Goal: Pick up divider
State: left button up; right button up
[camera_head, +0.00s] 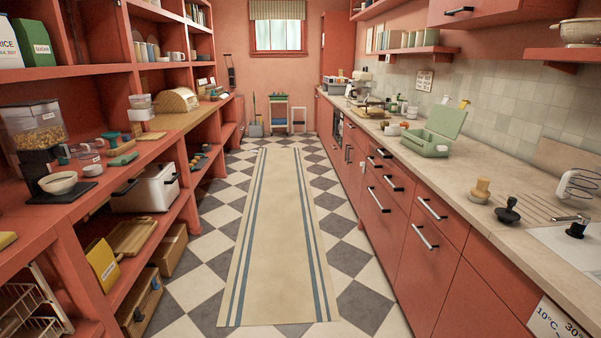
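I cannot pick out a divider for certain. An open green box (427,143) with its lid raised stands on the right counter, and its inside is too small to make out. On the left shelf, a flat green-topped piece (123,159) lies near several small jars, but I cannot tell what it is. Neither of my grippers shows in the head view.
A long striped runner (270,230) covers the clear aisle between the left shelving (60,210) and the right counter (480,170). A cereal dispenser (33,130), white bowl (58,182) and white bin (148,188) stand at left. A black-handled tool (508,211) is on the counter.

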aim_at(394, 130)
jog(key=i+j, duration=0.1)
jog(key=i, duration=2.1)
jog(key=i+j+z, duration=0.15)
jog(key=i+z, duration=0.25)
jog(key=i+j+z, duration=0.3)
jog(key=i+z, duration=0.15)
jog(key=i+j+z, duration=0.8)
jog(key=k+j, duration=0.1)
